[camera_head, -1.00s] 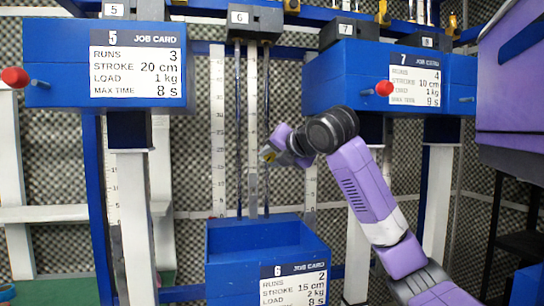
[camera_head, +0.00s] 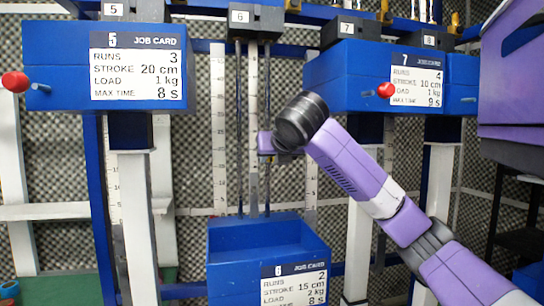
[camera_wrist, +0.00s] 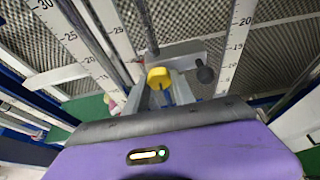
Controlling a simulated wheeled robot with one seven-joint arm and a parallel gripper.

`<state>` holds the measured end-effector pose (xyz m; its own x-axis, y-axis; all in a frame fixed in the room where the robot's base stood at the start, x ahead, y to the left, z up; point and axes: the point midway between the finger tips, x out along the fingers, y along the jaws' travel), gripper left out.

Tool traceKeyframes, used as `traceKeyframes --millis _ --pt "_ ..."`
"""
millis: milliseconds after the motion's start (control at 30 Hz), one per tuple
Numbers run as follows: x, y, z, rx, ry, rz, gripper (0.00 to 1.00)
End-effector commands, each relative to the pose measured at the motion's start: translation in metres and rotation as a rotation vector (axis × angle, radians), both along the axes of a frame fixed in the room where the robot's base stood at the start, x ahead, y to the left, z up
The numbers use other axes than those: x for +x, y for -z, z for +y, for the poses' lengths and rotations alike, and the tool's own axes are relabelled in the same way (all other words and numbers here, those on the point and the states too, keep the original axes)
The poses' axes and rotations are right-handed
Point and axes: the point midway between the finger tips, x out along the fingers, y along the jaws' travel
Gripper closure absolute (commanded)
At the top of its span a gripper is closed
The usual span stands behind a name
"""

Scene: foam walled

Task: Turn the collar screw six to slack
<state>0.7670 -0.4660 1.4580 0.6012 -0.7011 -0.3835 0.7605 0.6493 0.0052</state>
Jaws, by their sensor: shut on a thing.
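Station six is in the middle of the head view, with its grey head block (camera_head: 256,18), its dark rods, and its blue box (camera_head: 266,240) bearing job card six (camera_head: 294,285). My gripper (camera_head: 262,143) is at the rods above this box, and my arm hides much of the contact. In the wrist view, a yellow knob (camera_wrist: 158,77), which looks like collar screw six, sits on a grey collar block (camera_wrist: 182,52) on a rod. The fingers of my gripper (camera_wrist: 160,92) are shut on this knob. A slot or mark shows on its face.
Box five (camera_head: 60,65) with a red knob (camera_head: 14,80) is at left. Box seven (camera_head: 340,75) with another red knob (camera_head: 386,90) is close to my arm. White scales (camera_head: 219,130) stand beside the rods.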

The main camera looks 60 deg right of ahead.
Motion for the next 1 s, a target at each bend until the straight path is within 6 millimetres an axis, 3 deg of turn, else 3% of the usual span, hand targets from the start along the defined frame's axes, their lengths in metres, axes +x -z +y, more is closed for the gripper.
traceKeyframes --millis 500,533,633,1000 --pt "0.0000 -0.0007 -0.0002 -0.016 0.000 0.015 1.00" --pt "0.0000 -0.0007 -0.0002 -0.016 0.000 0.015 0.68" --pt "0.0000 -0.0006 -0.0002 -0.015 0.000 0.014 0.49" --pt "-0.0021 -0.0015 0.0025 -0.015 0.000 0.014 0.49"
